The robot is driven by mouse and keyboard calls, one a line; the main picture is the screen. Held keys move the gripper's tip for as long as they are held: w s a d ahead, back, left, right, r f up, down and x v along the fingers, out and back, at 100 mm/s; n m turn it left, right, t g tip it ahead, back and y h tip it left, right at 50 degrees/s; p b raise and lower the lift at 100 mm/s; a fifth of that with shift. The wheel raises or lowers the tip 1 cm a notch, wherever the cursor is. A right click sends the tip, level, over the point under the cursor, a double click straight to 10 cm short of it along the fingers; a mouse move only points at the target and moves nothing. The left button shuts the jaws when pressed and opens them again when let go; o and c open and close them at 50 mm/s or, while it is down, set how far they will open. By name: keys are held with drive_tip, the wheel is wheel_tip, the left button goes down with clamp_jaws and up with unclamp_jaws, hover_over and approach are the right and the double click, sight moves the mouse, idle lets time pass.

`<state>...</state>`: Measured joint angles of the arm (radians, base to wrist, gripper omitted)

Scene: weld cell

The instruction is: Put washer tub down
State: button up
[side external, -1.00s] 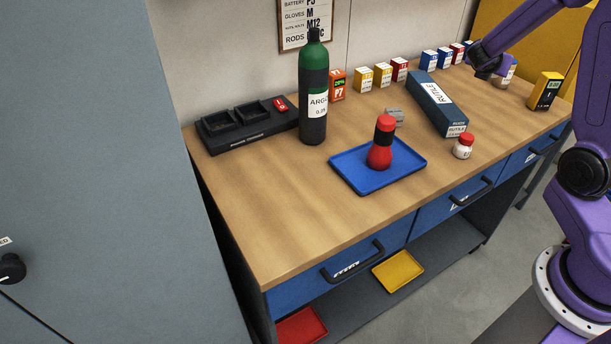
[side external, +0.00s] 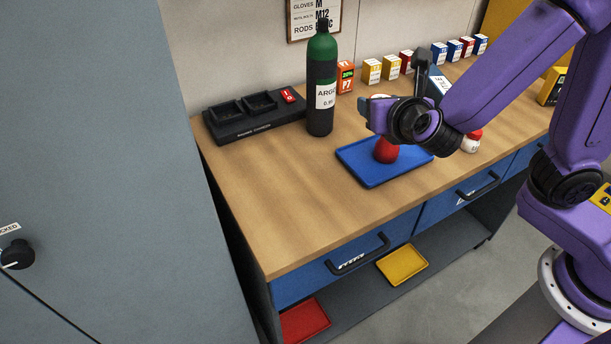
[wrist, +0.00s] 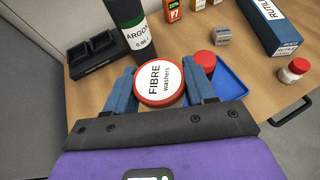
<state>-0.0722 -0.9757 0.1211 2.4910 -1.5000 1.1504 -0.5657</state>
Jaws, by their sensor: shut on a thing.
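The washer tub (wrist: 160,82) has a white lid labelled "FIBRE washers" and a red rim. It sits between the two blue fingers of my gripper (wrist: 160,88), which is shut on it. In the side external view my gripper (side external: 372,115) is above the worktop, beside the blue tray's far-left part, and my wrist hides most of the tub. The tub's height above the bench cannot be told.
A red object (side external: 387,151) with a red top stands on the blue tray (side external: 368,176). The argon bottle (side external: 320,90) and black charger (side external: 245,122) stand left. A long rutile box (wrist: 272,28) and a small red-capped jar (side external: 473,142) are right. The left front wood is clear.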

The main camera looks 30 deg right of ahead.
drive_tip(key=s+a+n+y, duration=0.2)
drive_tip(key=s+a, duration=0.2)
drive_tip(key=a, duration=0.1)
hover_over(305, 176)
drive_tip(key=shift+m+t, duration=0.3)
drive_tip(key=f, duration=1.4)
drive_tip(key=shift+s+d, duration=0.2)
drive_tip(key=shift+s, duration=0.1)
drive_tip(key=shift+w+a+f, duration=0.15)
drive_tip(key=shift+w+f, duration=0.1)
drive_tip(key=shift+f, duration=1.75)
drive_tip(key=o, duration=1)
drive_tip(key=shift+f, duration=0.15)
